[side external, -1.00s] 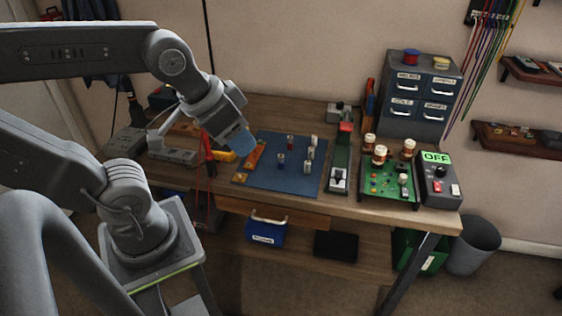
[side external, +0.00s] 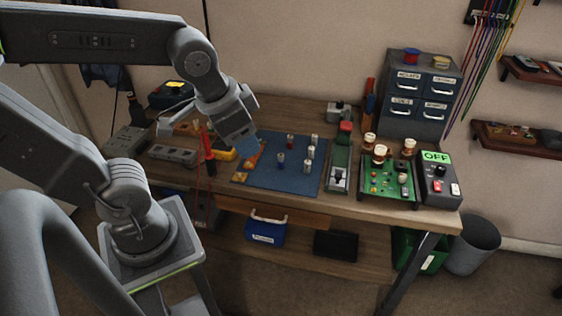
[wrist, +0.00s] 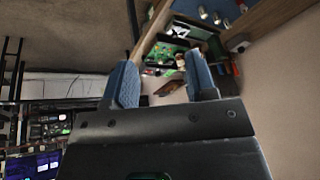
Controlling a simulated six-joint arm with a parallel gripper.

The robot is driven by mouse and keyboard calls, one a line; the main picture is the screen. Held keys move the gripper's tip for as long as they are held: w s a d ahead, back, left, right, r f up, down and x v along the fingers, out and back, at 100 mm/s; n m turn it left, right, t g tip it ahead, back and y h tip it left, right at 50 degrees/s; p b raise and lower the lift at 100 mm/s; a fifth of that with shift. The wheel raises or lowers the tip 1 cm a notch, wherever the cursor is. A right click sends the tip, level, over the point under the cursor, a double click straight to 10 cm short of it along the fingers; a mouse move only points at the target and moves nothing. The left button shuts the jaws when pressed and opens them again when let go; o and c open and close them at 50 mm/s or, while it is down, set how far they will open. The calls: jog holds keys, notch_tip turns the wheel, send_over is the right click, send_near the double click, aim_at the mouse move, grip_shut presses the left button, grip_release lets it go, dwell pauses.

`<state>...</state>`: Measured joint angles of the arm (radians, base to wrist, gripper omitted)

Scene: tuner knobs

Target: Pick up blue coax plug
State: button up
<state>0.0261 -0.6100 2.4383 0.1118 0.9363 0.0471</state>
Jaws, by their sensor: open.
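The blue coax plug (side external: 281,159) stands upright on the blue mat (side external: 262,180), left of the mat's middle. A red-marked plug (side external: 290,142) stands behind it, and several silver plugs (side external: 308,166) stand to its right. My gripper (side external: 247,149) is above the mat's back left corner, left of the blue plug and apart from it. In the wrist view my gripper (wrist: 163,84) shows two blue fingers spread with nothing between them. Some plugs (wrist: 204,13) show at the top of that view, but I cannot tell the blue one there.
Right of the mat are a green fixture (side external: 340,160), a green board (side external: 377,194) with brown-and-white knobs, and a grey box reading OFF (side external: 437,180). A drawer cabinet (side external: 420,95) stands behind. Power strips (side external: 172,154) and tools lie left. The mat's front is clear.

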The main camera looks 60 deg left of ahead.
jog(key=w+a+f+m+g+y, duration=0.5)
jog(key=w+f+m+y, duration=0.1)
jog(key=w+f+m, duration=0.3)
jog(key=m+t+y, duration=0.2)
jog(key=m+y, duration=0.4)
jog(key=m, duration=0.3)
send_near(281, 156)
jog(key=d, duration=0.2)
jog(key=s+d, duration=0.1)
jog(key=shift+d+r, duration=0.2)
jog(key=shift+r, duration=0.05)
jog(key=shift+w+a+f, duration=0.15)
jog(key=shift+a+f, duration=0.05)
jog(key=x, duration=0.7)
jog(key=shift+w+a+r, duration=0.1)
jog(key=shift+r, duration=0.05)
jog(key=shift+w+r+x, duration=0.1)
jog(key=shift+r+x, duration=0.05)
jog(key=shift+x, duration=0.9)
jog(key=shift+w+r+x, duration=0.1)
jog(key=shift+r+x, duration=0.05)
jog(key=shift+x, duration=0.9)
jog(key=shift+w+r+x, duration=0.1)
jog(key=shift+r+x, duration=0.05)
jog(key=shift+x, duration=0.95)
jog(key=shift+s+a, duration=0.1)
jog(key=shift+c, duration=0.5)
grip_shut()
